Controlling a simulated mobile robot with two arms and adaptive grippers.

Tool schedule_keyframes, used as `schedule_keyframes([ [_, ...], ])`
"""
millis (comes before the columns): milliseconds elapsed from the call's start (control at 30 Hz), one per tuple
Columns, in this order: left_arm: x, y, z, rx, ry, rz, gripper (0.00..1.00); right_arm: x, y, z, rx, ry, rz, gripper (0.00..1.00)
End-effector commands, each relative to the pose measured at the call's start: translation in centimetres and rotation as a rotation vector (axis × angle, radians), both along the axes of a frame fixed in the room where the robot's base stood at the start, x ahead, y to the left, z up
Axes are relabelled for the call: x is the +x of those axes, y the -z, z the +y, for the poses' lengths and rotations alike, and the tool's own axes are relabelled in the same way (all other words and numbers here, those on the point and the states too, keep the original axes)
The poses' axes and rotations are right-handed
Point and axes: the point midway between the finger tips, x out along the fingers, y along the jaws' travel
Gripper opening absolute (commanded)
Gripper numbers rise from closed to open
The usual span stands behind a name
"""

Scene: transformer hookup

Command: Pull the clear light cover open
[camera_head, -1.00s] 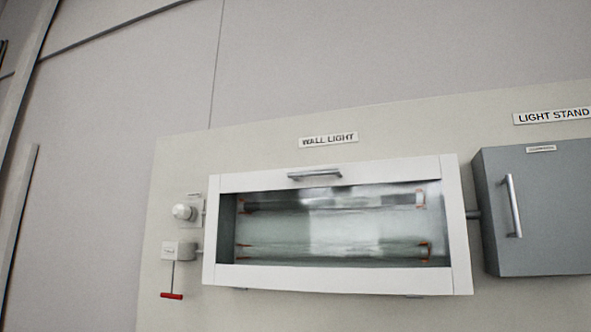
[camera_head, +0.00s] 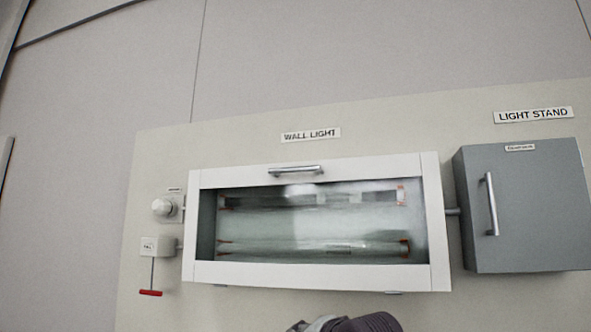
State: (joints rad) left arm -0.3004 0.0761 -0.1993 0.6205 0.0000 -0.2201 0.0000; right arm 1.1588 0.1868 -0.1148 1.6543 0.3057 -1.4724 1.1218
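The clear light cover (camera_head: 308,227) is a see-through pane in a white frame on the wall light box. It looks closed. A metal bar handle (camera_head: 296,170) sits on the top rail of the frame. Two tubes, one above the other, show behind the pane. A dark rounded part of one of my arms shows at the bottom edge, below the cover and apart from it. No gripper fingers are in view.
A grey cabinet (camera_head: 527,215) with a vertical handle stands close on the right. At left are a white round knob (camera_head: 163,207) and a pull switch (camera_head: 158,246) with a red handle (camera_head: 150,293). Labels sit above. The wall above is bare.

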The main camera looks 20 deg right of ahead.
Motion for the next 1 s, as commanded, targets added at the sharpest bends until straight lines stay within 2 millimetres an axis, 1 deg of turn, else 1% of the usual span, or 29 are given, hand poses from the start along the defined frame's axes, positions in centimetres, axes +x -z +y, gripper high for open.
schedule_keyframes([
  [33,0.0,-0.1,0.1,0.001,0.0,0.0,0.4,-1.0,-5.3,-0.2,0.053,0.008,-0.056,0.37],
  [67,0.0,-0.1,0.1,0.002,0.001,0.0,0.4,-1.6,-7.9,-0.3,0.089,0.01,-0.082,0.37],
  [100,0.0,-0.2,0.2,0.002,0.001,0.001,0.4,-2.6,-11.2,-0.4,0.135,0.011,-0.117,0.37],
  [167,0.0,-0.2,0.3,0.003,0.001,0.0,0.4,-4.5,-15.9,-0.5,0.201,0.01,-0.164,0.37],
  [200,0.0,-0.3,0.3,0.004,0.002,0.0,0.4,-5.8,-18.9,-0.6,0.244,0.007,-0.195,0.37],
  [267,0.0,-0.3,0.4,0.005,0.002,0.0,0.4,-8.0,-22.9,-0.7,0.304,0.0,-0.236,0.37],
  [300,0.0,-0.3,0.4,0.005,0.002,0.0,0.4,-9.4,-25.1,-0.8,0.34,-0.006,-0.259,0.37],
  [400,0.0,-0.4,0.4,0.005,0.002,0.0,0.4,-12.1,-29.1,-0.9,0.406,-0.018,-0.299,0.37],
  [500,0.0,-0.4,0.4,0.005,0.002,0.0,0.4,-13.7,-31.1,-1.0,0.443,-0.027,-0.32,0.37],
  [567,0.0,-0.6,0.4,0.006,0.003,0.001,0.4,-13.9,-31.6,-0.9,0.452,-0.03,-0.324,0.37],
  [633,0.0,-0.9,0.4,0.006,0.003,0.001,0.4,-13.6,-31.9,-0.9,0.455,-0.03,-0.323,0.37],
  [767,0.0,-2.2,0.4,0.005,0.003,0.001,0.4,-11.7,-32.4,-0.5,0.454,-0.029,-0.321,0.37],
  [1000,0.0,-5.6,0.4,0.004,0.003,0.0,0.4,-6.7,-33.3,0.5,0.453,-0.029,-0.321,0.37],
])
